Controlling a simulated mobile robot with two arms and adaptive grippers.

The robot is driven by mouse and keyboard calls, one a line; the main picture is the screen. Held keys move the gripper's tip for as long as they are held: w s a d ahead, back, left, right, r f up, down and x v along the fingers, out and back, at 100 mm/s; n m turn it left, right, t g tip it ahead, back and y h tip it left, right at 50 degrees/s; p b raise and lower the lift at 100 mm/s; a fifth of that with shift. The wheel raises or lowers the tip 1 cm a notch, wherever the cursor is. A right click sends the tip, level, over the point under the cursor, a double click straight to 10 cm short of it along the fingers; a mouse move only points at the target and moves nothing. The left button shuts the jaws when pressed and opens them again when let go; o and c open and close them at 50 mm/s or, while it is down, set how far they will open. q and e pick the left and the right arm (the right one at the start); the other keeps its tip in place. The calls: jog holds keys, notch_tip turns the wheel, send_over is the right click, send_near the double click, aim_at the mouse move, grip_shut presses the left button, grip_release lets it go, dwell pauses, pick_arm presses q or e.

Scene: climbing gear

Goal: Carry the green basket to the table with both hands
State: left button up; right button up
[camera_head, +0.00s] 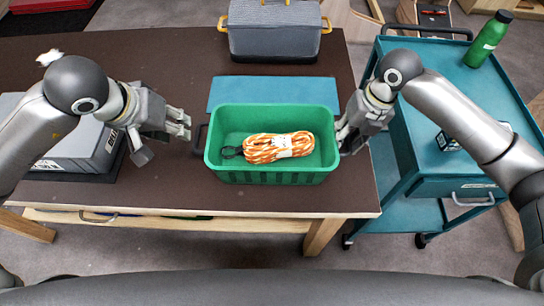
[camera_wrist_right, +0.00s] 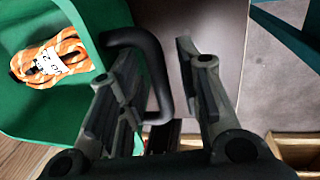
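The green basket (camera_head: 270,178) stands upright on the dark brown table (camera_head: 130,200), with a coiled orange and white rope (camera_head: 280,146) inside. A dark handle (camera_head: 199,138) sticks out on its left side. My left gripper (camera_head: 187,125) is open and empty, just left of this handle and apart from it. My right gripper (camera_head: 342,133) is at the basket's right side. In the right wrist view, the right gripper (camera_wrist_right: 160,75) is open, with the outer bar of the black right handle (camera_wrist_right: 157,75) between its fingers. The basket's green wall (camera_wrist_right: 30,115) shows beside it.
A blue-green mat (camera_head: 270,90) lies behind the basket. A grey crate with yellow handles (camera_head: 273,40) stands at the table's back. A grey case (camera_head: 80,150) lies left. A teal cart (camera_head: 460,95) with a green bottle (camera_head: 488,40) stands close to the table's right edge.

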jog(key=shift+r, duration=0.35)
pick_arm(q)
jog(key=shift+s+a+r, duration=0.1)
jog(key=shift+s+r, duration=0.05)
jog(key=shift+r, duration=0.15)
pick_arm(e)
notch_tip(320, 180, up, 11)
jog(key=d, duration=0.2)
jog(key=shift+d, duration=0.15)
